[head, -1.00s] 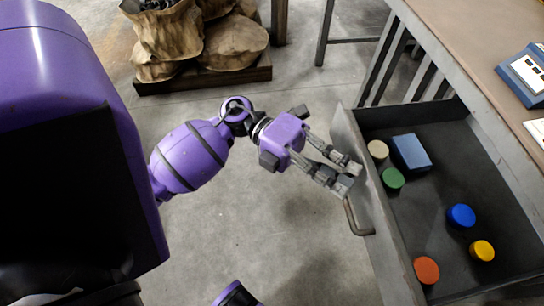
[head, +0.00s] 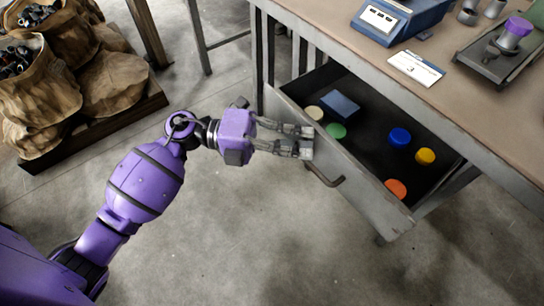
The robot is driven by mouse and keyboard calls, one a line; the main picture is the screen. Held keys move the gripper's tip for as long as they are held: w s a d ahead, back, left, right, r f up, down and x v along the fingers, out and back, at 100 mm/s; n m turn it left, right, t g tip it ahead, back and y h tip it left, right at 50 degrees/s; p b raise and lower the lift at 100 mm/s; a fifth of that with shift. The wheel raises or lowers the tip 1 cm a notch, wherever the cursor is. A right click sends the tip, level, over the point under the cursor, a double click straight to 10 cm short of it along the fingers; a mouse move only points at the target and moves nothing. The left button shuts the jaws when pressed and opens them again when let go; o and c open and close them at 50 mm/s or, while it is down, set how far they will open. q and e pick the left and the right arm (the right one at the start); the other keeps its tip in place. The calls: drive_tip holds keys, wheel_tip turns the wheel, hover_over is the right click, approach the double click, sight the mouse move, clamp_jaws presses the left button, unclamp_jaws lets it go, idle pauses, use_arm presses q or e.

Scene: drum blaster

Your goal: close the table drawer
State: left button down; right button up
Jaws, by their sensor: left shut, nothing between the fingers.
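The table drawer (head: 350,172) is pulled out from under the table (head: 330,38). It holds a blue box (head: 340,104) and several round pieces: cream, green, blue, yellow and orange. Its bar handle (head: 324,176) is on the grey front panel. My left gripper (head: 308,141) is shut and empty, with its fingertips at the front panel's outer face, near the top edge and above the handle. I cannot tell whether they touch the panel. My right gripper is not in view.
A blue device (head: 398,20), a white card (head: 416,68) and a dark tray (head: 502,58) with a purple-topped part are on the table. Several brown sacks (head: 45,90) stand on a low pallet at the left. The floor before the drawer is clear.

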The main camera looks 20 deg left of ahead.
use_arm(q)
drive_tip(key=w+d, duration=0.3)
drive_tip(key=w, duration=0.1)
drive_tip(key=w+d+b, duration=0.1)
drive_tip(key=w+d, duration=0.2)
drive_tip(key=w, duration=0.1)
drive_tip(key=w+d, duration=0.2)
drive_tip(key=w, duration=0.2)
drive_tip(key=shift+w+d, duration=0.1)
drive_tip(key=shift+d, duration=0.3)
